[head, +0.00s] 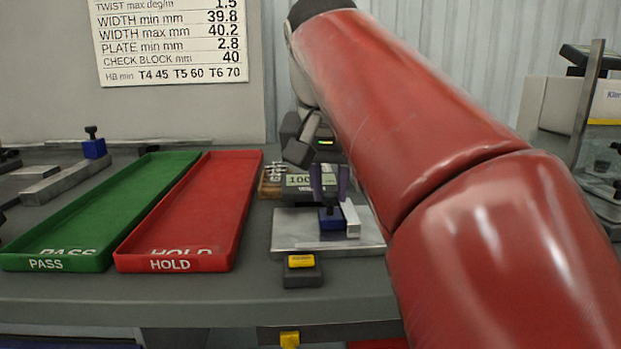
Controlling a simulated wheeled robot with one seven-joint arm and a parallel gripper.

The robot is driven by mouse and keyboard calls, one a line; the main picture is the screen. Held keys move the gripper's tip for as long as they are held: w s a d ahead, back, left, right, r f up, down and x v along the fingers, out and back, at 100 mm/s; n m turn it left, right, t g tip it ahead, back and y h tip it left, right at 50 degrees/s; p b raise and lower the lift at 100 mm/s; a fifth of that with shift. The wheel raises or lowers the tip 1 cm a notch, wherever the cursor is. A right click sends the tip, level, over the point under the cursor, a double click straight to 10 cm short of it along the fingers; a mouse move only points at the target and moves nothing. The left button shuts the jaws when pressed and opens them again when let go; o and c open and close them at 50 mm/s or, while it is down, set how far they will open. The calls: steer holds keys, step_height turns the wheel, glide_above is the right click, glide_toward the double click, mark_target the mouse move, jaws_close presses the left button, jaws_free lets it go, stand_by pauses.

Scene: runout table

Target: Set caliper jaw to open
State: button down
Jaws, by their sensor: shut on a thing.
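The caliper stands on a pale metal plate (300,232) near the table's front. Its blue jaw (331,222) has a dark knob on top and sits close beside a silver block (350,218); I cannot tell whether they touch. A display (299,181) behind it reads about 100, partly hidden. My gripper (330,191) comes down from behind, with dark fingers on either side of the knob, shut on the caliper jaw. My red arm hides the area to the right.
A green PASS tray (105,210) and a red HOLD tray (190,212) lie to the left. A black box with a yellow button (302,270) stands in front of the plate. Another blue block with a knob (94,146) is at far left. A limits chart (170,40) hangs behind.

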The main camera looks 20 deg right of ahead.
steer(key=shift+a+r, duration=0.1)
steer(key=shift+a, duration=0.1)
steer(key=c, duration=1.3)
jaws_free()
steer(key=shift+a, duration=0.1)
steer(key=shift+o, duration=0.2)
steer(key=p+v, duration=0.1)
steer(key=v, duration=0.6)
steer(key=shift+s+r, duration=0.15)
steer(key=shift+r, duration=0.15)
